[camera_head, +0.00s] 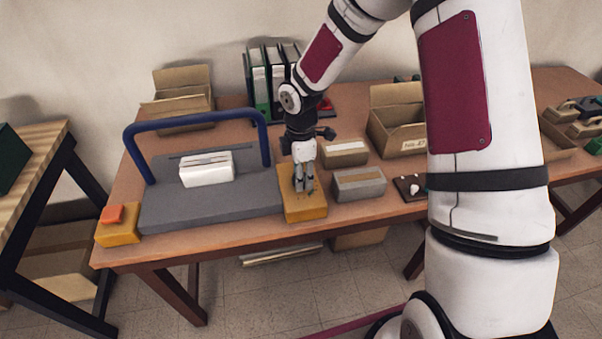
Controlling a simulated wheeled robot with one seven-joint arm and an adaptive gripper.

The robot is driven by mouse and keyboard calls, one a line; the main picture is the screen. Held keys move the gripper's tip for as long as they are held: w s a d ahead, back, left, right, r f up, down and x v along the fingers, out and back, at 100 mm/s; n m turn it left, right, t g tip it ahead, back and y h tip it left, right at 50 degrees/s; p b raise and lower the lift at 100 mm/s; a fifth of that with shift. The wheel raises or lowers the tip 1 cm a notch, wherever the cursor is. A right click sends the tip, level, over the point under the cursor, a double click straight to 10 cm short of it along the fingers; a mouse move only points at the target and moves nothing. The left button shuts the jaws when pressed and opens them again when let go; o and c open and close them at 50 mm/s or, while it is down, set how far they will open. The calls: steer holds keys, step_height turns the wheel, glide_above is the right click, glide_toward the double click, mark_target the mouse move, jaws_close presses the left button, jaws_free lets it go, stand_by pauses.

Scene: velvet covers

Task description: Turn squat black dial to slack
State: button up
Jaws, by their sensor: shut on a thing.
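My gripper (304,190) points down over the top of a yellow box (308,211) at the right front of a grey machine bed (240,200). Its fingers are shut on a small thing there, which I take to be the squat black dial. The dial is hidden by the fingers, and I cannot read its setting or any marks. A blue bar (190,117) arches over the grey bed. A white block, like a stack of paper or covers (207,175), lies on the bed.
A yellow box (117,235) with an orange button (112,214) stands left of the bed. Close right of my gripper are a grey box (358,187) and a tan box (343,157). Binders (262,85) and open cartons (398,137) stand further back.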

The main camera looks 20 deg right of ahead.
steer(key=shift+n, duration=0.6)
steer(key=o, duration=1.2)
steer(key=shift+c, duration=0.2)
steer(key=shift+r, duration=0.1)
step_height(320, 180, up, 12)
